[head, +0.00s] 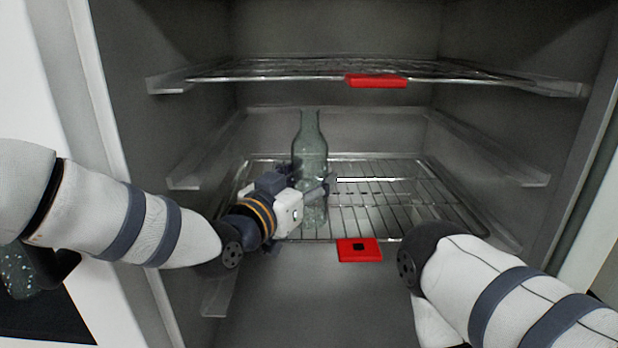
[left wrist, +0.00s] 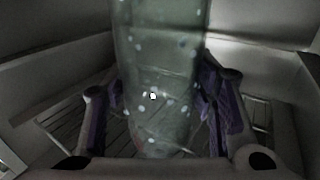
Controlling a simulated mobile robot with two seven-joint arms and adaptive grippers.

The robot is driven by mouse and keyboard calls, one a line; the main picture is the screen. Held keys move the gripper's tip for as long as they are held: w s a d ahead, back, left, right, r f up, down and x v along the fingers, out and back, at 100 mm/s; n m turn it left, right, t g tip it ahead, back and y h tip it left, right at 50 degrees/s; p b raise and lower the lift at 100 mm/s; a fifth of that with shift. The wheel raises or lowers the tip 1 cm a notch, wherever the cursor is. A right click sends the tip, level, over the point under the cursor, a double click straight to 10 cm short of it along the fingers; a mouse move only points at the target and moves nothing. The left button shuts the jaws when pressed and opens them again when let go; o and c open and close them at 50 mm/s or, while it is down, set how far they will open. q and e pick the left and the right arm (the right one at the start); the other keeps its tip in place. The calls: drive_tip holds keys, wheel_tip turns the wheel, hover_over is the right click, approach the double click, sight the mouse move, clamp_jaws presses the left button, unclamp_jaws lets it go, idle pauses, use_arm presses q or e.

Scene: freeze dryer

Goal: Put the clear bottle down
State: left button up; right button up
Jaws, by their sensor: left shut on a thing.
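The clear bottle (head: 309,150) is greenish and see-through and stands upright over the lower wire rack (head: 410,200) inside the freeze dryer. My left gripper (head: 312,188) is shut on its lower body. In the left wrist view the bottle (left wrist: 160,70) fills the middle, between the two fingers of the left gripper (left wrist: 160,112). The rack's bars show below and beside it. I cannot tell whether the bottle's base touches the rack. My right arm comes in at the lower right of the head view, but its gripper is not visible.
An upper wire rack (head: 300,69) with a red tag (head: 376,80) spans the chamber above the bottle's neck. Another red tag (head: 359,250) hangs at the lower rack's front edge. Chamber walls with side rails (head: 200,165) stand on both sides. The lower rack's right part is clear.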

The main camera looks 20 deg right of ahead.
use_arm(q)
drive_tip(key=shift+f, duration=0.15)
drive_tip(key=o, duration=1.3)
